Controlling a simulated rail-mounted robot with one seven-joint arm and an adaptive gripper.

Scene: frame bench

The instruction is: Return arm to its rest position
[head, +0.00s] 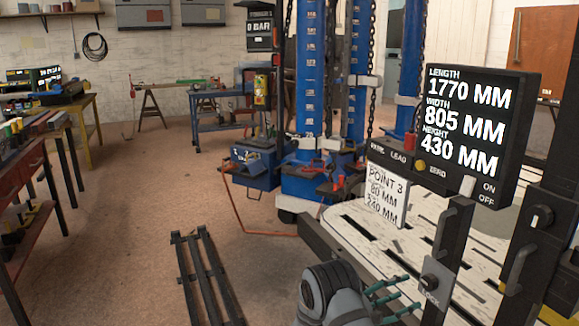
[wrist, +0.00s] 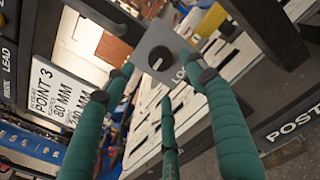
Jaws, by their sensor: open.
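My gripper (head: 408,291) is at the lower right of the head view, with its green fingers pointing right toward the black post with the lock knob (head: 428,281). In the wrist view my gripper (wrist: 167,82) has three green fingers spread apart, with nothing held between them. The dark round lock knob (wrist: 161,58) on its grey plate shows just beyond the fingertips. The fingers look apart from the knob, but the exact gap is hard to tell. Only my forearm's end and wrist show in the head view.
The frame bench deck (head: 345,225) lies behind the post. A measuring display (head: 460,125) and a "POINT 3" card (head: 387,195) stand above my gripper. Blue towers (head: 308,70) with chains rise behind. Black rails (head: 205,275) lie on the floor at left, with open floor around them.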

